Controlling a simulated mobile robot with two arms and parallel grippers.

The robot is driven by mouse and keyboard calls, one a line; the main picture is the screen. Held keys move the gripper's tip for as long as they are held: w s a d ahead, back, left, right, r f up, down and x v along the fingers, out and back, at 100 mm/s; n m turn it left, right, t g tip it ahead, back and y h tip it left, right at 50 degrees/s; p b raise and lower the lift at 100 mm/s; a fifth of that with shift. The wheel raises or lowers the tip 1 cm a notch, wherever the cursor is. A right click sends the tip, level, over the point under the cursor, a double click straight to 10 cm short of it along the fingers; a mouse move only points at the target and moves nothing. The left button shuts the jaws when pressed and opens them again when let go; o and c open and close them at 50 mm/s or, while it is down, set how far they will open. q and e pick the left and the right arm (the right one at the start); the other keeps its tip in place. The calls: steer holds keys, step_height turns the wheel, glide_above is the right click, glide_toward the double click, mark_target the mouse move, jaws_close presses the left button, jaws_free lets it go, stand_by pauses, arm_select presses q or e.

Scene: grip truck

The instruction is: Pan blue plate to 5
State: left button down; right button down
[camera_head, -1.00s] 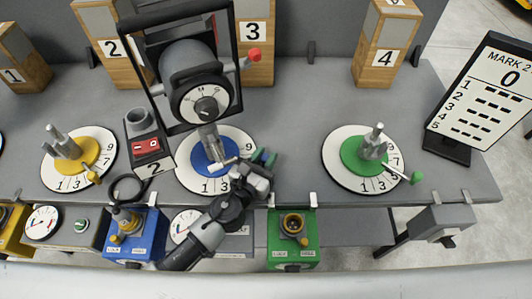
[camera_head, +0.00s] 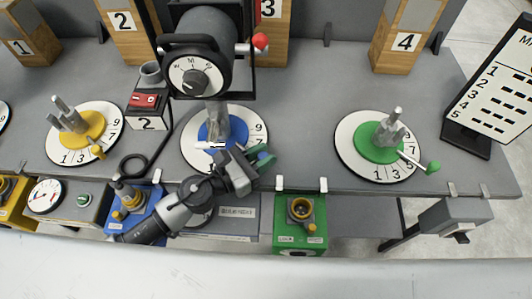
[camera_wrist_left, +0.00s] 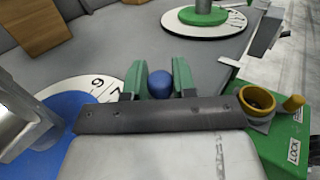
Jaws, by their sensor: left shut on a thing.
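The blue plate (camera_head: 212,134) is a round turntable on a white dial with numbers (camera_head: 258,128), with a grey post and lamp head above it. My left gripper (camera_head: 262,158) is at the dial's front right edge in the head view. In the left wrist view its green fingers (camera_wrist_left: 160,82) are shut on a blue knob (camera_wrist_left: 160,85), and the blue plate (camera_wrist_left: 60,113) is at the left, with 9 and 7 readable on its dial. The number 5 and the rest of the handle are hidden behind my gripper. My right gripper is not in view.
A yellow plate (camera_head: 84,130) is to the left and a green plate (camera_head: 376,145) to the right, each on a white dial. A switch box marked 2 (camera_head: 148,110) stands beside the blue one. A green lock box (camera_head: 301,226) is at the front edge.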

arm_select(q)
steer(key=shift+s+a, duration=0.15)
stand_by(0.4)
steer(key=c, duration=0.9)
jaws_free()
steer(key=b+v, duration=0.2)
steer(key=v, duration=0.3)
steer(key=b+v, duration=0.3)
steer(key=v, duration=0.2)
steer(key=shift+f, duration=0.2)
steer(key=shift+s+a+r+b, duration=0.1)
steer(key=shift+a+r+b, duration=0.1)
steer(key=shift+a+b, duration=0.2)
